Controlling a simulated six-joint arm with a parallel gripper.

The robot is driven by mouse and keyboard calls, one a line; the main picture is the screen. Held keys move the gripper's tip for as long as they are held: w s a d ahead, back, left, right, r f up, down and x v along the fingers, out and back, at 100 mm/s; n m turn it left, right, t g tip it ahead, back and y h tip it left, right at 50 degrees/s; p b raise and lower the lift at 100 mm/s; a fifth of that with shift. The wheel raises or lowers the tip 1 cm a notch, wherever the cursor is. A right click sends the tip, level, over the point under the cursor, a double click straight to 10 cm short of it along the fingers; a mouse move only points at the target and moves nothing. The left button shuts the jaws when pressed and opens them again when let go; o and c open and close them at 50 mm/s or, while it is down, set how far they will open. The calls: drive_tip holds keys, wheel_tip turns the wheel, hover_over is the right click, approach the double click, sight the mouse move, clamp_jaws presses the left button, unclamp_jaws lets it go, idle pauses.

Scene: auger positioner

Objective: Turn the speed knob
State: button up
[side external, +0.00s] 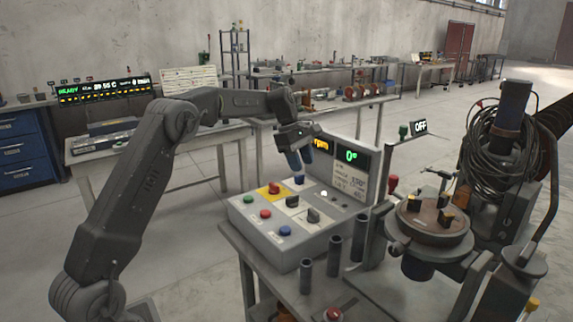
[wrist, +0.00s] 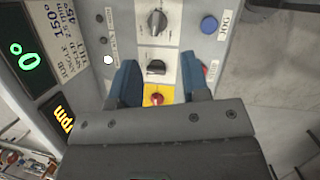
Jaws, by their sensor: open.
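The control box (side external: 283,222) has two black knobs on its top panel. The nearer knob (side external: 313,215) and the farther knob (side external: 292,201) show in the side view. In the wrist view one black knob (wrist: 156,68) lies between my fingertips, and the other knob (wrist: 156,21) is farther up. I cannot read which is the speed knob. My gripper (side external: 301,163) hangs above the box, pointing down. In the wrist view my gripper (wrist: 159,62) is open, its blue fingers apart and nothing held. I cannot tell whether they touch anything.
A red button (wrist: 204,70) and blue button (wrist: 208,25) lie to the right. The display panel (side external: 350,158) rises behind the knobs. A round turntable (side external: 435,222) stands right of the box.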

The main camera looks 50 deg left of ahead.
drive_tip(key=s+d+r+m+t+y, duration=0.1)
drive_tip(key=s+d+r+m, duration=0.2)
drive_tip(key=s+d, duration=0.2)
drive_tip(key=s+d+r+m+y, duration=0.1)
drive_tip(key=s+d+r+m, duration=0.2)
drive_tip(key=s+d, duration=0.3)
drive_tip(key=shift+s+d+r+t, duration=0.3)
drive_tip(key=shift+s+r+t, duration=0.1)
drive_tip(key=shift+s, duration=0.9)
drive_tip(key=n+g+y, duration=0.2)
drive_tip(key=g, duration=0.2)
hover_over(314, 211)
wheel_tip(314, 211, down, 10)
wheel_tip(314, 211, down, 14)
drive_tip(key=shift+s+r, duration=0.1)
drive_tip(key=shift+r, duration=0.1)
drive_tip(key=shift+c, duration=0.4)
clamp_jaws()
